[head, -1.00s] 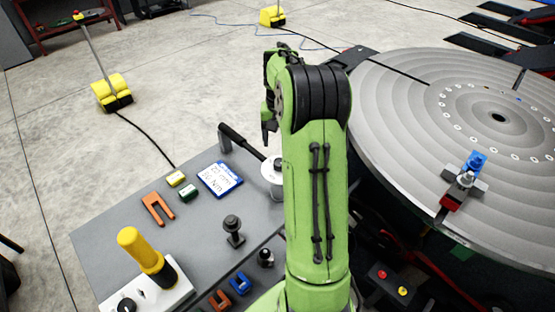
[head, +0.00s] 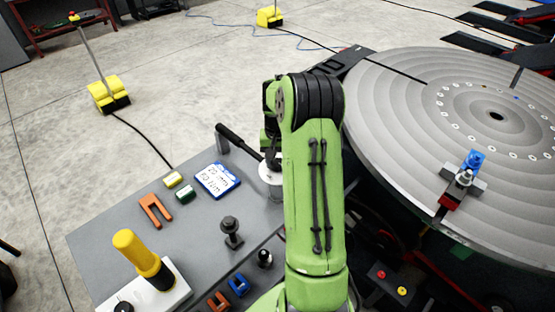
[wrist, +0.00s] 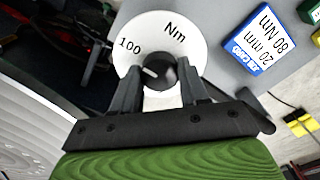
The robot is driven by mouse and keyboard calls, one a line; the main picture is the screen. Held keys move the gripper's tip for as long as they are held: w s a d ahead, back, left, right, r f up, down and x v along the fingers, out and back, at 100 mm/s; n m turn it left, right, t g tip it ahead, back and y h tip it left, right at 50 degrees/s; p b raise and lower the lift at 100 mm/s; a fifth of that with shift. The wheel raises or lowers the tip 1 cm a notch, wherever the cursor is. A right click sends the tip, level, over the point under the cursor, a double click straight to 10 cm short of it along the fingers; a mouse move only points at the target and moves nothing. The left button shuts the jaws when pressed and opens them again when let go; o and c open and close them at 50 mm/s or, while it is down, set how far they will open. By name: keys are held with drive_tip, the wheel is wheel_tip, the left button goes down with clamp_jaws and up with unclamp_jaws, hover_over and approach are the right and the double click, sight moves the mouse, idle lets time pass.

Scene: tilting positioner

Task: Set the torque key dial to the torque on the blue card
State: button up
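The torque key dial is a white disc (wrist: 180,28) with a dark round knob (wrist: 160,72) in its middle. The disc shows "100" and "Nm"; a pale mark on the knob's left side points toward the left, below the "100". In the head view the white dial (head: 271,177) is partly hidden by my arm. My gripper (wrist: 160,76) is over the dial, its two fingers apart on either side of the knob, seemingly not pressed on it. The blue card (wrist: 262,40) has a white label that appears to read "20 mm" and "80 Nm"; it lies on the grey table (head: 218,180).
A black handle (head: 238,143) extends from the dial. Yellow and green blocks (head: 185,192), an orange fork piece (head: 154,210), a dark post (head: 231,232) and a yellow-handled tool (head: 140,252) stand on the table. A large grey turntable (head: 400,130) stands at right.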

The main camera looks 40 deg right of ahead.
drive_tip(key=shift+c, duration=1.2)
drive_tip(key=shift+m, duration=0.3)
drive_tip(key=m+b, duration=0.1)
drive_tip(key=m, duration=0.3)
drive_tip(key=shift+m, duration=0.3)
drive_tip(key=m+b, duration=0.1)
drive_tip(key=m, duration=0.2)
drive_tip(key=shift+m, duration=0.3)
drive_tip(key=m+b, duration=0.1)
drive_tip(key=m, duration=0.2)
drive_tip(key=shift+m, duration=0.3)
drive_tip(key=m+b, duration=0.2)
drive_tip(key=m, duration=0.4)
drive_tip(key=shift+m+b, duration=1.3)
drive_tip(key=shift+m, duration=1.4)
